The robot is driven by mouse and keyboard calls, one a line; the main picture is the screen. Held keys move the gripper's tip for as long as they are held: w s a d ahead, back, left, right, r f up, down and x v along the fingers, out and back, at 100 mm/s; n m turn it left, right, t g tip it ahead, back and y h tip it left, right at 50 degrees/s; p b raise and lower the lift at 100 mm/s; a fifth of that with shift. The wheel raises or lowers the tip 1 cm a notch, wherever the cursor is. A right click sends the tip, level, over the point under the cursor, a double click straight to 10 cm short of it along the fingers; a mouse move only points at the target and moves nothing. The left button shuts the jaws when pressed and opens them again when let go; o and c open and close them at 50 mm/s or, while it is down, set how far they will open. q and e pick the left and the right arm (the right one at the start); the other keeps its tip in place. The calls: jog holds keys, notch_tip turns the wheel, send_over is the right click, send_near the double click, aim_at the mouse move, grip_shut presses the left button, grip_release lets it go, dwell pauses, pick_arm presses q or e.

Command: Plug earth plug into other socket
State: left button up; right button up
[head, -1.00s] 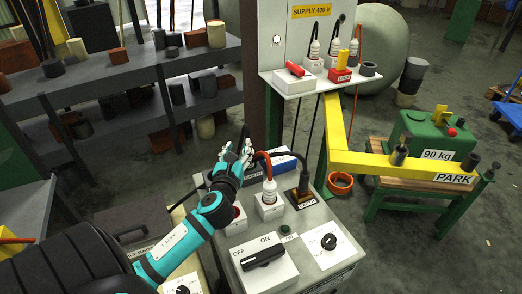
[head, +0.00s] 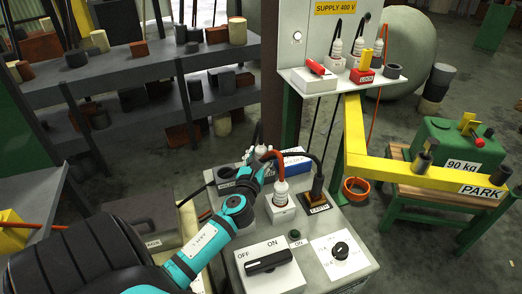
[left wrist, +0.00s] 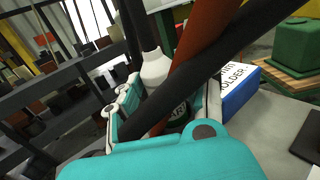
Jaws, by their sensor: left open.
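A black plug (head: 318,187) with a black cable stands upright in the socket labelled EARTH on the grey control box. A white plug (head: 281,190) with a red cable stands in a white socket block to its left. My left gripper (head: 257,165) is open above the box, left of and behind the white plug. In the left wrist view, a red cable and a black cable cross in front of my open left fingers (left wrist: 165,108). A white plug body (left wrist: 155,66) shows beyond them. I cannot tell whether anything touches the fingers. My right gripper is out of view.
A blue-fronted holder (head: 293,163) lies behind the plugs. A switch block (head: 268,258) and a dial (head: 340,249) are at the front of the box. The supply panel (head: 325,40) with its shelf and a yellow arm (head: 400,171) stand behind and to the right.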

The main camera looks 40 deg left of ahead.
pick_arm(q)
jog(key=x, duration=0.4)
jog(key=shift+w, duration=0.15)
jog(key=shift+w+a, duration=0.25)
jog(key=shift+w, duration=0.05)
jog(key=c, duration=0.7)
grip_shut()
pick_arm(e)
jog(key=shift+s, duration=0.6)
pick_arm(q)
jog(key=shift+r, duration=0.1)
